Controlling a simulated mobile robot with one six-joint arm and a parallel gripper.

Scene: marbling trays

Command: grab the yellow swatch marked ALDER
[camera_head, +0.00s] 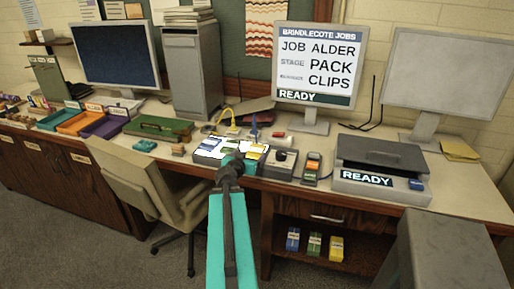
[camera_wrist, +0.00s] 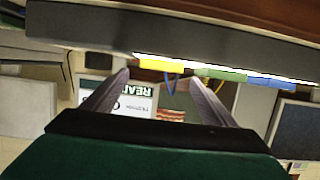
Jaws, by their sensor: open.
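A yellow swatch (camera_head: 255,151) lies at the right part of a lit white panel (camera_head: 203,154) on the desk; no marking on it is readable. In the wrist view, which is upside down, the yellow swatch (camera_wrist: 161,64) shows at the panel's bright edge, just beyond my fingertips and roughly in line with the gap. A green swatch (camera_wrist: 221,73) and a blue swatch (camera_wrist: 271,82) sit beside it. My gripper (camera_wrist: 157,78) is open with nothing between its fingers. In the head view my gripper (camera_head: 236,160) is at the panel's front edge and partly hides it.
A monitor (camera_head: 318,66) reads JOB ALDER, PACK, CLIPS, READY. A black knob box (camera_head: 280,164) and a grey press (camera_head: 382,165) marked READY stand right of the panel. A green case (camera_head: 158,128) lies left. A chair (camera_head: 135,180) stands in front of the desk.

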